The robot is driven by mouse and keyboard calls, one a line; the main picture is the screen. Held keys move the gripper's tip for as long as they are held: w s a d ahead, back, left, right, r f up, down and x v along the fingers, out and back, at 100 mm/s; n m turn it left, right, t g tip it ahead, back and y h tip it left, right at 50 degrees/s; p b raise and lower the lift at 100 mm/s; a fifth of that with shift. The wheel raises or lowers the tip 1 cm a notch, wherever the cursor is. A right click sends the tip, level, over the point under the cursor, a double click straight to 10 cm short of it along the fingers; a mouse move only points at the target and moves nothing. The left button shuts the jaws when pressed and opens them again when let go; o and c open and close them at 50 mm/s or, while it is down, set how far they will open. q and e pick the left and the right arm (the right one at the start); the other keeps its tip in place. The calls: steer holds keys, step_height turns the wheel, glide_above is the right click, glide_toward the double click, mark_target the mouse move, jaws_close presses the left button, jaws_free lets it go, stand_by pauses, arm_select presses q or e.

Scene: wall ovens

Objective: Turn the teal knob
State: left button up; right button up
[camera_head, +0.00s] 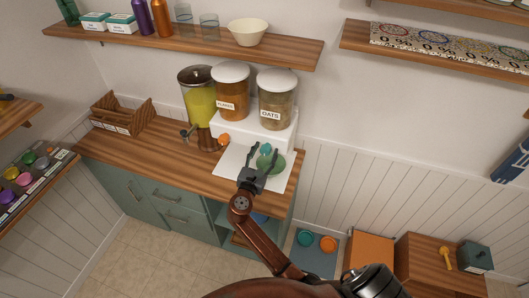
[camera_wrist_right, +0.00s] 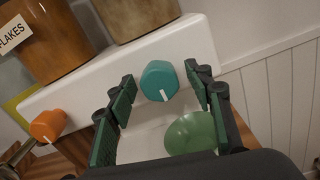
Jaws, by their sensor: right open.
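The teal knob (camera_wrist_right: 160,80) is on the front of the white dispenser base (camera_wrist_right: 190,42), with a white mark pointing down and slightly right. It also shows in the head view (camera_head: 266,149). My right gripper (camera_head: 262,147) is open in front of the knob. In the right wrist view its fingers (camera_wrist_right: 162,86) stand on either side of the knob, apart from it as far as I can tell. An orange knob (camera_wrist_right: 48,125) is to the left on the same base. My left gripper is not in view.
A green bowl (camera_wrist_right: 190,132) sits below the teal knob. Jars of flakes (camera_head: 231,95) and oats (camera_head: 277,97) stand on the base. A juice dispenser (camera_head: 199,100) is to their left. A shelf (camera_head: 180,43) hangs above.

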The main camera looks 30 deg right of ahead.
steer(key=shift+c, duration=0.6)
steer(key=c, duration=1)
steer(key=shift+m, duration=0.5)
steer(key=m+b, duration=0.2)
steer(key=m, duration=0.2)
steer(key=shift+f+m, duration=0.1)
steer(key=shift+m, duration=0.2)
steer(key=m+b, duration=0.1)
steer(key=m, duration=0.2)
steer(key=shift+b, duration=0.4)
steer(key=shift+m+b, duration=0.75)
steer(key=shift+m, duration=0.85)
